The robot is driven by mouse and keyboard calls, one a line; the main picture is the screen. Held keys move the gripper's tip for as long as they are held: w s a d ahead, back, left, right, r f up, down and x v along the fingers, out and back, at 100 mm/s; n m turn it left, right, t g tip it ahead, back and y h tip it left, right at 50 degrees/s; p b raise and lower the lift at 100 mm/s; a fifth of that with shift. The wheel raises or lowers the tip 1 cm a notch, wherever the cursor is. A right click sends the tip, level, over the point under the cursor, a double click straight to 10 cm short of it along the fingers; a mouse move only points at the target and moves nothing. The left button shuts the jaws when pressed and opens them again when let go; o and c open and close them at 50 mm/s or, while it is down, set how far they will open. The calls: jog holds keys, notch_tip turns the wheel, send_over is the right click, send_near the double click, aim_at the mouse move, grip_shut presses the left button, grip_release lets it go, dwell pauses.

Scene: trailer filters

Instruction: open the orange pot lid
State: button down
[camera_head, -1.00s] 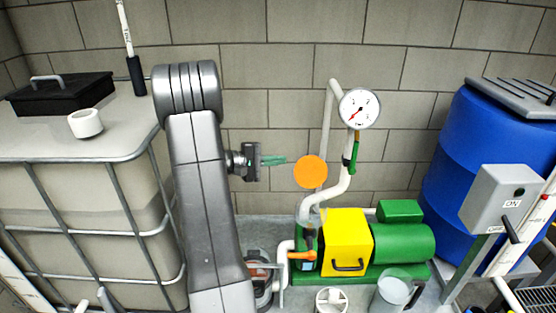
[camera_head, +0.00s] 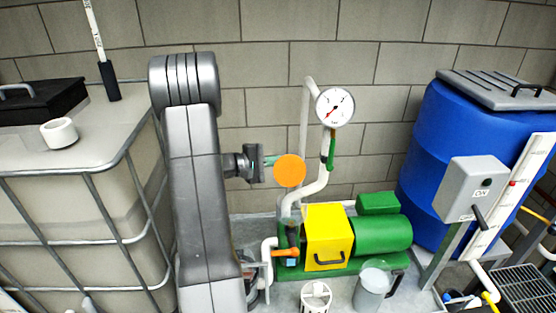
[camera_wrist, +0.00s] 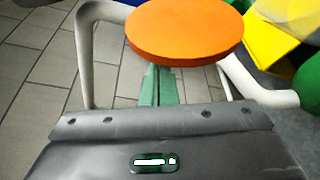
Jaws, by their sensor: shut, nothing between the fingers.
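The orange pot lid (camera_head: 290,171) appears as a round, flat orange disc in front of the white pipes in the head view. Its flat face also shows at the top of the wrist view (camera_wrist: 184,30). My gripper (camera_head: 271,161) is just left of the disc, with its green fingers pointing right toward it. In the wrist view the closed green fingers (camera_wrist: 158,85) run up to the disc's near edge, and their tips are hidden by it. I cannot tell whether they touch. No pot body is clearly visible under the disc.
White pipes with a pressure gauge (camera_head: 335,106) rise behind the disc. A green pump (camera_head: 384,235) with a yellow cover (camera_head: 325,237) stands below right. A caged tank (camera_head: 85,215) is at the left, a blue barrel (camera_head: 450,130) and grey switch box (camera_head: 471,190) at the right.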

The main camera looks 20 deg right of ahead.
jog(key=shift+f+b, duration=0.15)
jog(key=shift+b, duration=0.65)
jog(key=shift+s+m+b, duration=0.2)
jog(key=shift+m+b, duration=0.3)
jog(key=shift+b, duration=0.6)
jog(key=b, duration=0.1)
jog(key=r+m+b, duration=0.1)
jog(key=b, duration=0.1)
jog(key=shift+s+a+h, duration=0.15)
jog(key=shift+s+h, duration=0.15)
jog(key=shift+s+r+b, duration=0.15)
jog(key=shift+r+b, duration=0.3)
jog(key=shift+b, duration=0.2)
jog(key=shift+t, duration=0.3)
jog(key=s+a, duration=0.1)
jog(key=a, duration=1.2)
jog(key=shift+a+r+b, duration=0.3)
jog(key=shift+a+r, duration=0.1)
jog(key=shift+r, duration=0.05)
jog(key=shift+d, duration=0.1)
jog(key=d, duration=1.1)
jog(key=shift+w+d+f, duration=0.15)
jog(key=shift+w+f, duration=0.2)
jog(key=shift+w, duration=0.05)
